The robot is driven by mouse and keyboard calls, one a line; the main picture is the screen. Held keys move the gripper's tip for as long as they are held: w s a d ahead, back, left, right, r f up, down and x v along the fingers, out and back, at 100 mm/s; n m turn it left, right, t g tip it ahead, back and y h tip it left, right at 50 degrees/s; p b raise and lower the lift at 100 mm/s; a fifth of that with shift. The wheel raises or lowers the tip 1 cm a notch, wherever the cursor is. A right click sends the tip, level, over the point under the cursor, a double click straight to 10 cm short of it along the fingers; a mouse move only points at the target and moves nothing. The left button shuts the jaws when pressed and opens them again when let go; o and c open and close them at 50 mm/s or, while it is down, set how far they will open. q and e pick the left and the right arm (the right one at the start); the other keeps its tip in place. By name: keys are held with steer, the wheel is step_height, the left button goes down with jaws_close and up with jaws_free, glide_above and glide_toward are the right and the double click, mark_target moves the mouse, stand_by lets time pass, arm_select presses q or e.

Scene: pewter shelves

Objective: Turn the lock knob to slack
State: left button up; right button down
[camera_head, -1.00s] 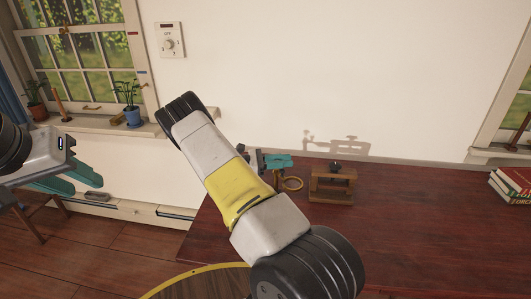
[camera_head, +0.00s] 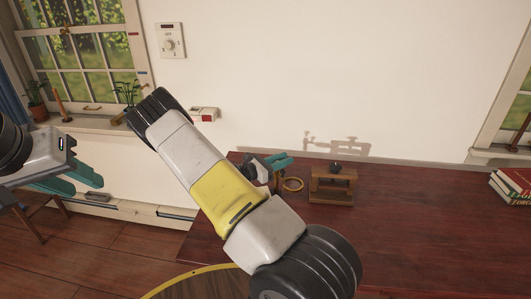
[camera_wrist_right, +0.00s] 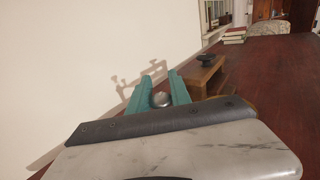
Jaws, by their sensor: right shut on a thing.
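The knob is hidden there. The stand has a black knob (camera_head: 336,167) on top; both also show in the wrist view, right of the fingers. A brass ring (camera_head: 292,184) is just below the gripper. My left gripper (camera_head: 75,187) is at the far left, its fingers seen edge-on.
The dark red table (camera_head: 420,235) is mostly clear. Books (camera_head: 512,185) lie at its right edge. The white wall (camera_head: 340,70) is close behind. A red-and-white box (camera_head: 204,114) and a dial panel (camera_head: 170,41) are on the wall. Plants stand on the left windowsill.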

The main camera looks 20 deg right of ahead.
steer(key=n+t+y, duration=0.4)
steer(key=w+a+n+t+y, duration=0.1)
steer(key=n+t+y, duration=0.3)
steer(key=t, duration=0.1)
steer(key=w+a+n+t+y, duration=0.1)
steer(key=n+t+y, duration=0.3)
steer(key=t, duration=0.1)
steer(key=shift+w+n+y, duration=0.1)
steer(key=shift+n+y, duration=0.2)
steer(key=shift+r+t, duration=0.1)
steer(key=shift+t, duration=0.2)
steer(key=c, duration=1.2)
jaws_free()
steer(key=v, duration=0.7)
steer(key=shift+s, duration=0.4)
